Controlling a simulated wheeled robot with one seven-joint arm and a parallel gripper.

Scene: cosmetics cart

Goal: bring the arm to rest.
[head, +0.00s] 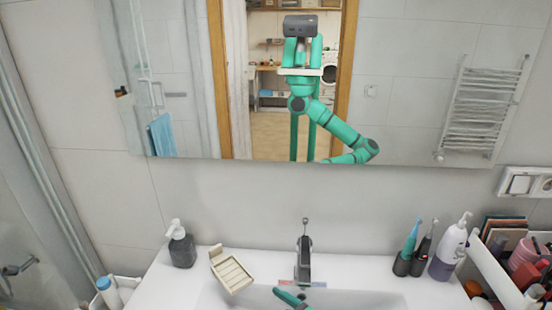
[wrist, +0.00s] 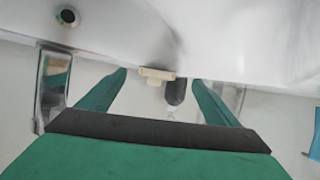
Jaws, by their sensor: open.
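My gripper (head: 291,298) shows in teal at the bottom edge of the head view, over the washbasin and just in front of the faucet. Most of my arm is outside that view. In the wrist view my gripper (wrist: 160,76) has its two teal fingers spread wide apart, with nothing held between them. That view looks upside down, with the basin at the top. The cream soap dish (wrist: 157,74) and the dark soap dispenser (wrist: 175,92) appear beyond the fingers, apart from them. The mirror shows a reflection of my teal arm, bent at the elbow.
The faucet (head: 304,262) stands behind my gripper. The soap dish (head: 231,272) and soap dispenser (head: 181,245) are to the left. Toothbrushes (head: 410,246), a white-purple bottle (head: 449,250) and a cart (head: 508,290) of cosmetics are at the right. The mirror (head: 410,60) covers the wall behind.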

